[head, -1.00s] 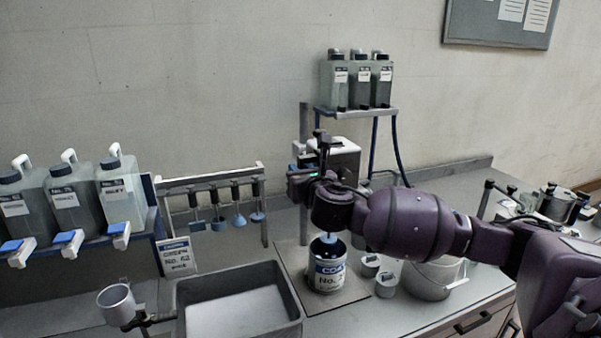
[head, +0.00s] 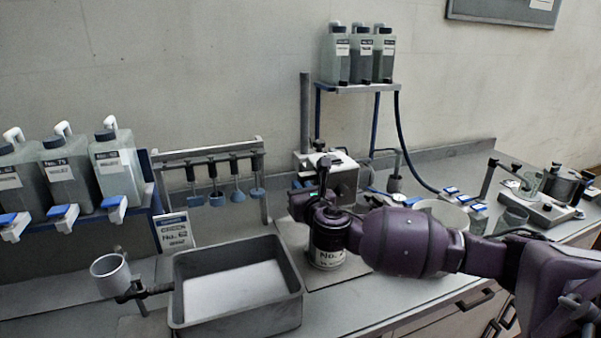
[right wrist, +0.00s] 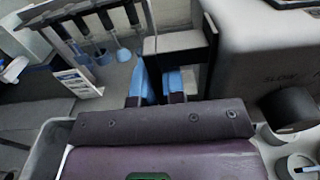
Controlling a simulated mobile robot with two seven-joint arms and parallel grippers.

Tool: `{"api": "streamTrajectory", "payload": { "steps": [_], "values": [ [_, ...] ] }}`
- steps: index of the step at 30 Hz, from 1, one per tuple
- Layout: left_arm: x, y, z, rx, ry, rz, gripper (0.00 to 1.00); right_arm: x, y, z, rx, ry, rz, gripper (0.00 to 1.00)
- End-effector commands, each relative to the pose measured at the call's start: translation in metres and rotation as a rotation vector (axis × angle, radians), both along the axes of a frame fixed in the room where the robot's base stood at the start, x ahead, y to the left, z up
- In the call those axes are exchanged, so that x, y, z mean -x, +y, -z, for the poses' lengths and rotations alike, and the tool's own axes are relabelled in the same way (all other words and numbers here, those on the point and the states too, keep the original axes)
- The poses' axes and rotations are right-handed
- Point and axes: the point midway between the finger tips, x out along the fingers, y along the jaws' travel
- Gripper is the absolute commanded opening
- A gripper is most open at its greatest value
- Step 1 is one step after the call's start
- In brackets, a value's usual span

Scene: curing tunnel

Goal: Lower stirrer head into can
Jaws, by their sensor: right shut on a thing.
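The stirrer head is a grey box with a pale top (head: 330,160) on an upright post (head: 305,115). It fills the upper right of the right wrist view (right wrist: 262,50), with lettering on its side. My right gripper (head: 303,185) is at its left side. In the right wrist view its blue fingertips (right wrist: 160,85) are shut on what looks like the stirrer head's handle (right wrist: 176,42). The labelled can (head: 328,256) stands upright below. My right arm hides the can's mouth, so the stirring paddle cannot be seen. My left gripper is not in view.
A grey tray (head: 180,310) lies left of the can. A rack of hanging paddles (head: 205,157) and a labelled card (head: 174,231) stand behind the tray. A white bucket (head: 450,213) is partly behind my right arm. A cup (head: 109,270) is at front left.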

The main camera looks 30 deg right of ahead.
Motion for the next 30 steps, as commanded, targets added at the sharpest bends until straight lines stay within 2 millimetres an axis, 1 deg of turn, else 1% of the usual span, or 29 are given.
{"api": "streamTrajectory", "payload": {
  "steps": [1,3,14,15,19,27,30],
  "values": [
    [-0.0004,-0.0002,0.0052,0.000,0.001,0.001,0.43,0.0005,0.0004,0.0143,-0.001,0.009,0.000,0.00],
    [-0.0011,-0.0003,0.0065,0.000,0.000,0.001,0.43,0.0006,0.0006,0.0195,-0.002,0.008,0.000,0.00],
    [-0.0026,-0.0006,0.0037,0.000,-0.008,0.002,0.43,0.0013,0.0009,0.0231,-0.003,0.012,-0.002,0.00],
    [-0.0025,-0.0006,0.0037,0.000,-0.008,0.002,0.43,0.0014,0.0010,0.0233,-0.003,0.012,-0.002,0.17],
    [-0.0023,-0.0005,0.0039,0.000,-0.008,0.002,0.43,0.0010,0.0006,0.0213,-0.002,0.008,-0.001,0.36],
    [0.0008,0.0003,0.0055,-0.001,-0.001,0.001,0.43,0.0009,0.0005,0.0186,-0.001,0.003,-0.001,0.36],
    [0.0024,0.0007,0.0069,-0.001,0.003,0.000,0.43,0.0055,0.0014,0.0189,0.000,0.004,-0.001,0.36]
  ]
}}
